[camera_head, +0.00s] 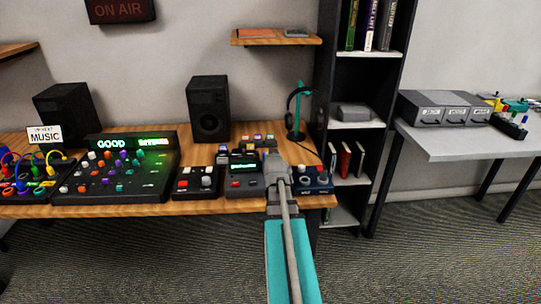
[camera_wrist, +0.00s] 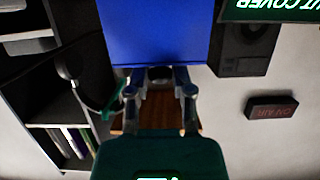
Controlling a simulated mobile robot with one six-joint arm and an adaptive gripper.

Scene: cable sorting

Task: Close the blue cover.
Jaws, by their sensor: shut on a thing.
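The blue cover (camera_wrist: 153,32) fills the top middle of the wrist view as a flat bright blue panel. My gripper (camera_wrist: 160,84) is at its lower edge in that view, with one finger on each side of a small dark piece at the edge. The gripper is shut on the cover there; the exact contact is hard to see. In the head view my gripper (camera_head: 277,163) is over the front right of the wooden desk, and my arm hides what it holds. A dark blue box with knobs (camera_head: 317,181) stands just right of it.
The wooden desk (camera_head: 130,207) also holds a black device with a lit screen (camera_head: 243,184), a button box (camera_head: 196,182), a mixer (camera_head: 112,175) and speakers (camera_head: 208,108). A headphone stand (camera_head: 296,120) is behind my gripper. A dark shelf (camera_head: 358,92) stands to the right.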

